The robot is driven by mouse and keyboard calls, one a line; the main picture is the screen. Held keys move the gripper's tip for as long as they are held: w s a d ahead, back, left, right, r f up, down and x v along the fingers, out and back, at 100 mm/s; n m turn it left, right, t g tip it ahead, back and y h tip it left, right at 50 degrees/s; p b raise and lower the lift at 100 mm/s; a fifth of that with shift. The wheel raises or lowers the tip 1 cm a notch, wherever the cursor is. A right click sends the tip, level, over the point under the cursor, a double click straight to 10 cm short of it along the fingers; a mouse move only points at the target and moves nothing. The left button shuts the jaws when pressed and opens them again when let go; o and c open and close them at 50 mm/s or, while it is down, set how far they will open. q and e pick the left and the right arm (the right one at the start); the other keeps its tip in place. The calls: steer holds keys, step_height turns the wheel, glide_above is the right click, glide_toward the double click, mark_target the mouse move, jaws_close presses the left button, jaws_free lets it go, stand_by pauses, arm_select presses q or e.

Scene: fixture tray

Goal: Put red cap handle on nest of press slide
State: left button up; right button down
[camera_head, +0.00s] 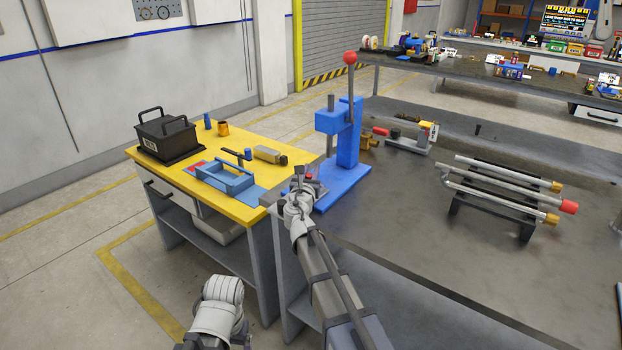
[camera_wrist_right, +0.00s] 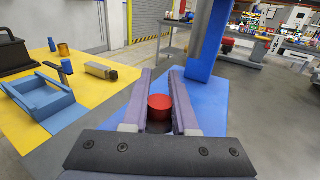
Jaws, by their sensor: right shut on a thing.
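My right gripper (camera_head: 306,182) is at the front left edge of the blue press base (camera_head: 343,189). In the right wrist view its fingers (camera_wrist_right: 161,80) lie on either side of the red cap handle (camera_wrist_right: 160,102), shut on it. A dark part shows just below the red top. The blue press (camera_head: 348,135) stands upright behind the gripper, with a red ball (camera_head: 350,57) on its lever. Its column also shows in the wrist view (camera_wrist_right: 210,45). I cannot make out the nest; the gripper covers part of the base. My left gripper is out of view.
The yellow table (camera_head: 190,207) at left holds a black crate (camera_head: 167,137), a blue open frame (camera_head: 226,181) and a beige block (camera_head: 270,155). A rack of pipes (camera_head: 500,190) is on the grey bench, right. Bare bench (camera_head: 420,235) lies between press and rack.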

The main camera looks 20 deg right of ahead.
steer(key=shift+f, duration=0.1)
steer(key=c, duration=0.7)
jaws_free()
steer(key=shift+s+r, duration=0.15)
steer(key=shift+r, duration=0.05)
steer(key=v, duration=1.2)
